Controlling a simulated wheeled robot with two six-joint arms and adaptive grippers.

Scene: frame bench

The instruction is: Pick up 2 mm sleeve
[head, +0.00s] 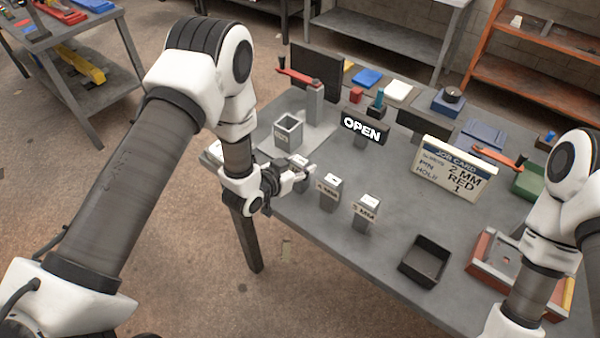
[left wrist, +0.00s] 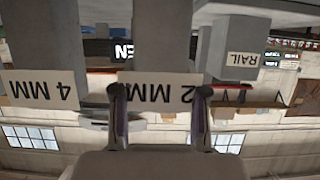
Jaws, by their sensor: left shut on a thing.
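The 2 mm sleeve (head: 302,160) is a grey block with a white label, at the near left edge of the bench, partly hidden by my left gripper (head: 292,180). In the left wrist view, which is upside down, its "2 MM" label (left wrist: 160,88) lies between the two fingers of my left gripper (left wrist: 160,95). The gripper is shut on this sleeve. The 4 mm sleeve (head: 330,188) stands just to the right, with another labelled sleeve (head: 366,210) beyond it. My right arm shows at the right edge; its gripper is out of view.
An open grey box (head: 288,132) stands behind the left gripper. An OPEN sign (head: 362,128) and a job card (head: 455,170) reading 2 MM, RED, 1 stand farther back. A dark empty tray (head: 425,262) lies near the front edge. The bench middle is fairly clear.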

